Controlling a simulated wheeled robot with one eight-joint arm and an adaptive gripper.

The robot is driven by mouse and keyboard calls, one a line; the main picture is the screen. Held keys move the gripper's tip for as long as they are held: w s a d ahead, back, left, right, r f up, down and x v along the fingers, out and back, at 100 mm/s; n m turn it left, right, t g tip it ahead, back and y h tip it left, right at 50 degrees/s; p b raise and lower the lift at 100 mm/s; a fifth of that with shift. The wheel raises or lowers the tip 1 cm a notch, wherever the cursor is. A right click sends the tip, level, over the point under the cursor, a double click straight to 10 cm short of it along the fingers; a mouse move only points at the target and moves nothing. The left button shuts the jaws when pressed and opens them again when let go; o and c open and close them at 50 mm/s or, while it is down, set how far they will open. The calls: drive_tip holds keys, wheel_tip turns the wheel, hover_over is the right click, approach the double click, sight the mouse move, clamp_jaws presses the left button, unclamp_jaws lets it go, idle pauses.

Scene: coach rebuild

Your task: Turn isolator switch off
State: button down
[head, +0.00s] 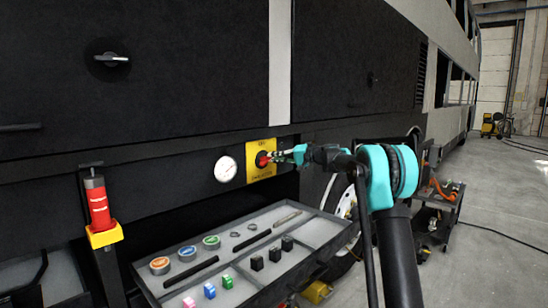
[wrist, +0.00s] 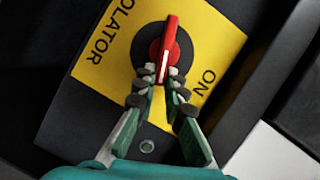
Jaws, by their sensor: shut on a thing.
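The isolator switch is a red knob (wrist: 167,45) with a white mark on a black round base, set on a yellow plate (wrist: 207,45) that reads "ISOLATOR" and "ON". In the head view the red knob (head: 262,160) sits on the yellow plate (head: 262,146) on the coach's lower side. My gripper (wrist: 162,76) reaches it from the right in the head view. Its fingers are shut on the lower end of the knob. The knob's upper end sticks out past the fingertips. In the wrist view the knob points roughly up and down, while the plate is tilted.
A white gauge (head: 226,169) is left of the plate. Below is a tray (head: 325,238) with coloured blocks, tins and tools. A red cylinder on a yellow base (head: 103,236) stands at left. A cart (head: 437,211) is at right. Floor at far right is mostly clear.

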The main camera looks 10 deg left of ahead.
drive_tip(key=shift+a+f+m+y, duration=0.1)
drive_tip(key=shift+f+m+y, duration=0.35)
drive_tip(key=shift+m, duration=0.45)
drive_tip(key=shift+f+m+y, duration=0.3)
drive_tip(key=shift+m+y, duration=0.15)
drive_tip(key=shift+m, duration=0.45)
drive_tip(key=c, duration=1.5)
unclamp_jaws()
drive_tip(key=shift+a, duration=0.15)
drive_tip(key=v, duration=1.2)
drive_tip(key=shift+o, duration=0.3)
